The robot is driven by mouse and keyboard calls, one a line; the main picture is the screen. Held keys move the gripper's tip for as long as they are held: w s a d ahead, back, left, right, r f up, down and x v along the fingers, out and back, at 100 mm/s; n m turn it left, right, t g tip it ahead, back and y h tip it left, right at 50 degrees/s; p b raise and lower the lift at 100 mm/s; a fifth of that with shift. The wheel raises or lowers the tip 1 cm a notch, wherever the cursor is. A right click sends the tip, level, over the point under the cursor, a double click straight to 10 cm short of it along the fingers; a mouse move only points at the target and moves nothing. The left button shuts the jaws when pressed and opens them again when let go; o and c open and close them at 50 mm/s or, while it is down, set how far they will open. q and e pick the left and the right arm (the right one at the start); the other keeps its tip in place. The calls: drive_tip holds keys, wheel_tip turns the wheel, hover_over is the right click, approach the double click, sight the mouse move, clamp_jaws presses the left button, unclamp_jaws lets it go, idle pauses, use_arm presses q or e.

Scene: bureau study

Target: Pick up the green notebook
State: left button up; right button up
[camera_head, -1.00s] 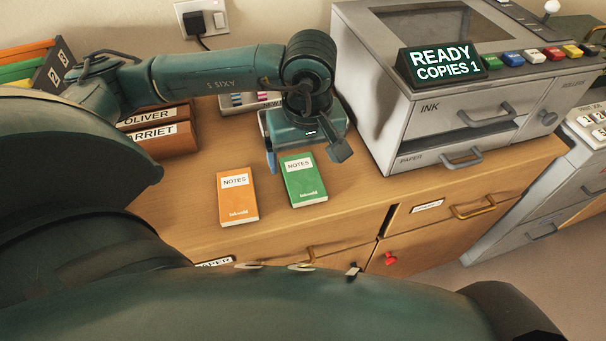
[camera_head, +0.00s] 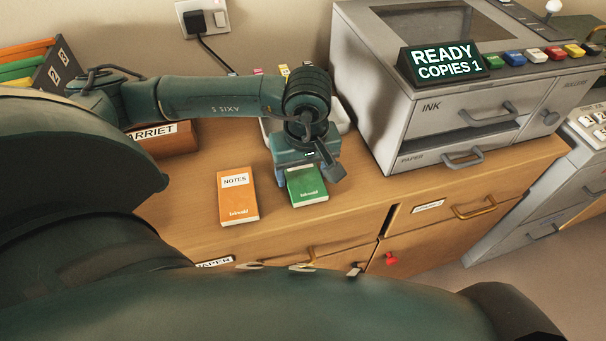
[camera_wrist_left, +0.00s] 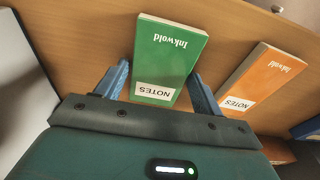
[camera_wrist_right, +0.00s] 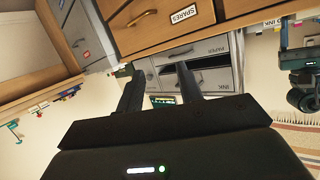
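The green notebook (camera_head: 309,187) lies flat on the wooden desk top, with its upper part hidden behind my left gripper (camera_head: 308,180) in the head view. In the left wrist view the green notebook (camera_wrist_left: 168,62) reaches in between the two blue fingers of my left gripper (camera_wrist_left: 158,84). These fingers are spread, one on each side of the notebook's label end, and it is not gripped. My right gripper (camera_wrist_right: 158,88) shows in its own wrist view with fingers apart and nothing between them, away from the notebooks.
An orange notebook (camera_head: 237,197) lies just left of the green one, also seen in the left wrist view (camera_wrist_left: 262,80). A grey copier (camera_head: 405,125) stands to the right. Name-labelled wooden trays (camera_head: 165,138) are at the left. Bare desk (camera_head: 190,215) lies around the notebooks.

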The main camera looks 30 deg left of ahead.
use_arm(q)
drive_tip(key=c, duration=0.6)
drive_tip(key=shift+r, duration=0.1)
